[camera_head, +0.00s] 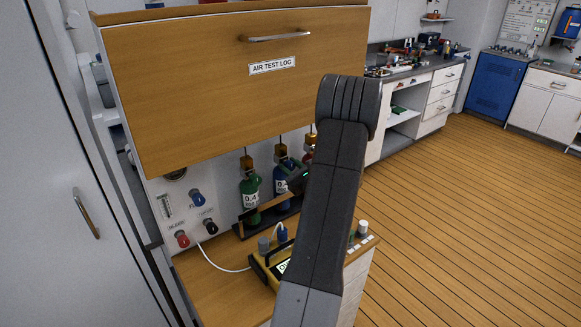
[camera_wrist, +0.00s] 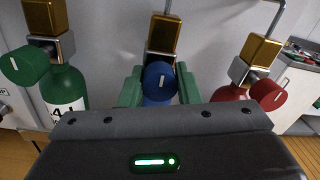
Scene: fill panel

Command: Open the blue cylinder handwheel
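The blue cylinder (camera_head: 283,182) stands in a rack below the panel, between the green and red ones. Its blue handwheel (camera_wrist: 159,76), with a pale mark on its face, is near the centre of the wrist view, below a brass valve block. My gripper (camera_wrist: 159,90) has green fingers, one on each side of the blue handwheel. They are apart and appear close to its edges; I cannot tell whether they touch it. In the head view my dark arm hides part of the area, and the handwheel is not clear there.
A green cylinder (camera_wrist: 64,85) with its green handwheel (camera_wrist: 25,64) is on the left. A red handwheel (camera_wrist: 268,94) is on the right. The wooden "AIR TEST LOG" front (camera_head: 230,90) overhangs the cylinders. A yellow device (camera_head: 262,268) sits on the counter below.

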